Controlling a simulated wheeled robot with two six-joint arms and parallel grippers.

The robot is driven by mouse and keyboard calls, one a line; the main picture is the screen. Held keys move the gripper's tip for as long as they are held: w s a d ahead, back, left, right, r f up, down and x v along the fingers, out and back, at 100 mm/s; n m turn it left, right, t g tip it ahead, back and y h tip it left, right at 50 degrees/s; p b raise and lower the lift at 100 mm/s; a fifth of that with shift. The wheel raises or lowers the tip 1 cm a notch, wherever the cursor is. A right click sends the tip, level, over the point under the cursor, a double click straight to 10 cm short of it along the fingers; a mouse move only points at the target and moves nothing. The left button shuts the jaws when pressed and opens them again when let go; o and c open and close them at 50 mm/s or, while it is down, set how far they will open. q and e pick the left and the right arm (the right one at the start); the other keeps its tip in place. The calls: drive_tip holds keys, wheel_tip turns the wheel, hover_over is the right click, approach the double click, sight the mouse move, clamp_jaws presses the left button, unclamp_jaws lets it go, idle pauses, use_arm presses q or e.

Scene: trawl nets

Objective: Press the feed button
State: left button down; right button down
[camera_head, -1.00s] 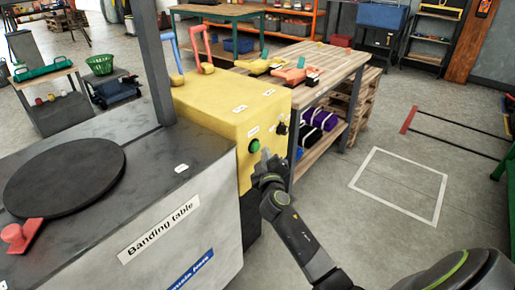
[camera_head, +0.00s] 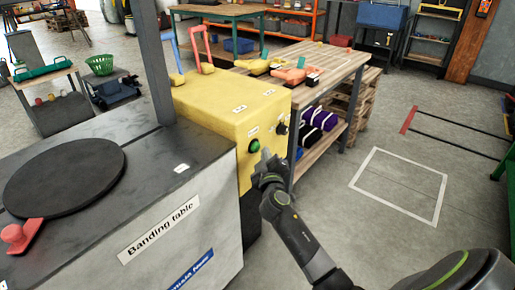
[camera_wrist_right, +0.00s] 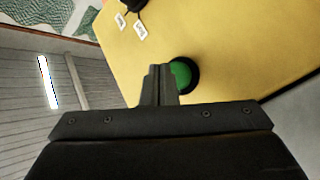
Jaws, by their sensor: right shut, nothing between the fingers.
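The green feed button (camera_head: 254,146) sits in a dark ring on the front face of the yellow machine box (camera_head: 244,170). It also shows in the right wrist view (camera_wrist_right: 181,75), partly hidden behind my fingertips. My right gripper (camera_head: 265,156) is shut and empty, just to the right of the button in the head view. In the right wrist view its closed fingertips (camera_wrist_right: 157,72) overlap the left edge of the button. I cannot tell whether they touch it. My left gripper is not in view.
A dark knob (camera_head: 281,128) sits right of the button on the same face. The grey banding table (camera_head: 190,150) with a black disc (camera_head: 64,177) stands at left. A wooden workbench (camera_head: 335,62) stands behind right. Floor at right is open around a white outlined square (camera_head: 400,185).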

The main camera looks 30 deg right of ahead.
drive_tip(key=shift+w, duration=0.1)
idle(0.3)
drive_tip(key=shift+w+a, duration=0.2)
drive_tip(key=shift+w, duration=0.1)
drive_tip(key=shift+w+a+b, duration=0.2)
drive_tip(key=shift+w+b, duration=0.3)
drive_tip(key=shift+b, duration=0.1)
idle(0.6)
idle(0.3)
drive_tip(key=shift+s+d, duration=0.35)
drive_tip(key=shift+s, duration=0.55)
drive_tip(key=shift+s+d+p, duration=0.25)
drive_tip(key=shift+s+d, duration=0.05)
drive_tip(key=shift+s, duration=0.45)
drive_tip(key=shift+s+d+p, duration=0.25)
drive_tip(key=shift+s+d, duration=0.1)
drive_tip(key=shift+s, duration=0.45)
drive_tip(key=shift+s+d+p, duration=0.25)
drive_tip(key=shift+s+d, duration=0.05)
drive_tip(key=shift+s, duration=0.45)
